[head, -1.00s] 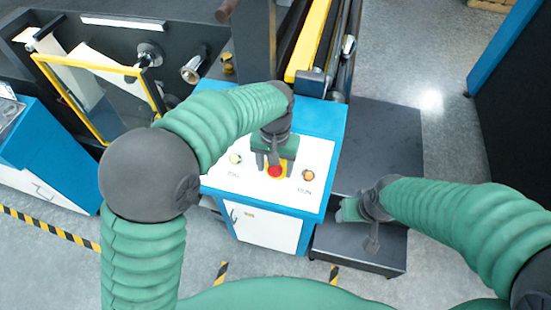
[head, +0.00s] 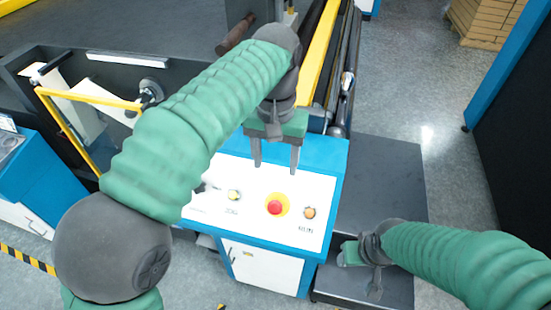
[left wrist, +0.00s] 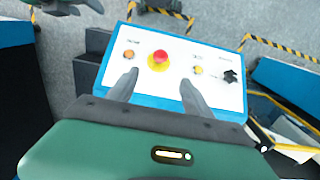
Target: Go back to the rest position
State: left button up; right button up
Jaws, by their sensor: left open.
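My left gripper (head: 275,165) is open and empty. It hangs above the back part of the white control panel (head: 230,212), with its two fingers apart. The red button (head: 274,207) on its yellow ring is in front of the fingers and clear of them. In the left wrist view the two fingers (left wrist: 158,90) point at the panel, and the red button (left wrist: 160,57) shows between and beyond them. My right gripper (head: 362,262) is low at the right, over the dark platform; its fingers are too unclear to tell whether they are apart.
The blue and white control cabinet (head: 262,270) stands in the middle. The machine with a yellow-framed guard (head: 90,98) is behind and left. A dark platform (head: 385,185) lies to the right, with open grey floor (head: 445,150) beyond it. Boxes (head: 478,22) stand at the far right.

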pick_arm(q)
jog(key=shift+n+t, duration=0.6)
jog(key=shift+n, duration=0.2)
jog(key=a+f+b, duration=0.2)
jog(key=a+f, duration=0.1)
jog(key=f, duration=0.3)
jog(key=s+a+f+b, duration=0.1)
jog(key=a+f+b, duration=0.2)
jog(key=f, duration=0.4)
jog(key=s+a+f+b, duration=0.1)
jog(key=a+f+b, duration=0.2)
jog(key=f, duration=0.4)
jog(key=shift+a, duration=0.8)
jog(key=s+a+f+b, duration=0.2)
jog(key=s+a+f, duration=0.2)
jog(key=f, duration=0.3)
jog(key=s+a+f+n+t+b, duration=0.1)
jog(key=s+a+f+b, duration=0.1)
jog(key=s+a+f, duration=0.2)
notch_tip(320, 180, down, 4)
jog(key=s, duration=0.2)
jog(key=shift+s+a, duration=0.35)
jog(key=shift+s, duration=0.05)
jog(key=shift+a, duration=0.3)
jog(key=shift+d, duration=0.2)
jog(key=shift+a, duration=0.1)
